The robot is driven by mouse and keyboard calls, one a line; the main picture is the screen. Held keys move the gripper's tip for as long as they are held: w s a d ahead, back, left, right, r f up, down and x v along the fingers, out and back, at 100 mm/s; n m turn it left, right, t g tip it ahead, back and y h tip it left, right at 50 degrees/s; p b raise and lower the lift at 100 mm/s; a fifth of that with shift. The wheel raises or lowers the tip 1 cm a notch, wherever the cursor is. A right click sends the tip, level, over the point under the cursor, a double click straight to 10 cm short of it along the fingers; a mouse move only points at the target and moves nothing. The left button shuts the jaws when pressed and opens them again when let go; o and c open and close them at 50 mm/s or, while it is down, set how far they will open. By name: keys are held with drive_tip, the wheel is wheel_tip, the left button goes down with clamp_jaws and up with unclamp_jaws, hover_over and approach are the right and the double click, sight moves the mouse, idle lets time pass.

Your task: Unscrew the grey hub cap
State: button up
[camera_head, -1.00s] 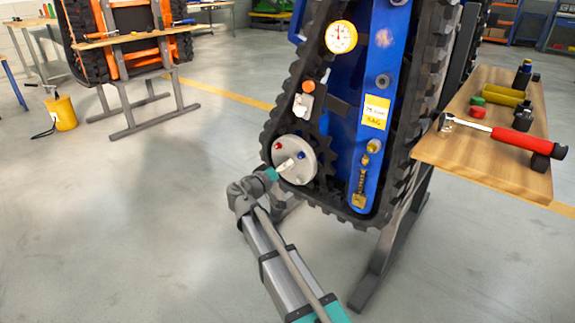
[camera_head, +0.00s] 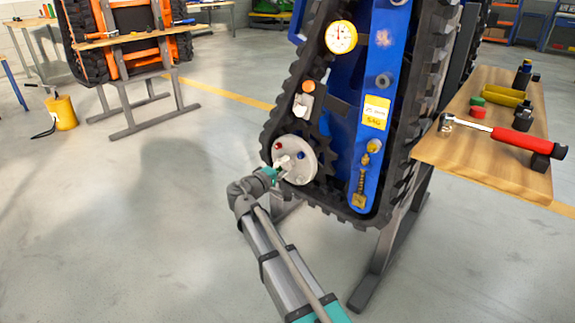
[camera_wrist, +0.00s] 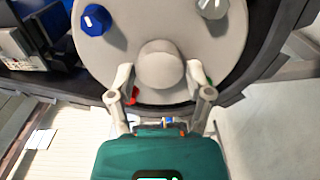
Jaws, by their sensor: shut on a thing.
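The grey hub cap (camera_wrist: 162,58) is a smooth, rounded knob at the middle of a pale grey round plate (camera_wrist: 118,50) in the wrist view. My gripper (camera_wrist: 159,75) is shut on it, one fingertip at each side. In the head view the plate (camera_head: 311,167) sits at the low left corner of the blue tracked carrier (camera_head: 343,167). There my gripper (camera_head: 283,162) reaches the plate's middle from below left and hides the cap.
Around the cap the plate bears a blue knob (camera_wrist: 95,19), a smaller grey knob (camera_wrist: 212,8), and partly hidden red (camera_wrist: 132,95) and green ones. Dark track surrounds the plate. A wooden bench (camera_head: 480,160) with a red-handled tool (camera_head: 522,139) stands right.

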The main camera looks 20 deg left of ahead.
drive_tip(key=shift+n, duration=1.3)
drive_tip(key=shift+n, duration=0.8)
drive_tip(key=shift+s+a+n, duration=0.1)
drive_tip(key=shift+s+n, duration=0.1)
drive_tip(key=shift+n, duration=0.7)
drive_tip(key=shift+c, duration=1.1)
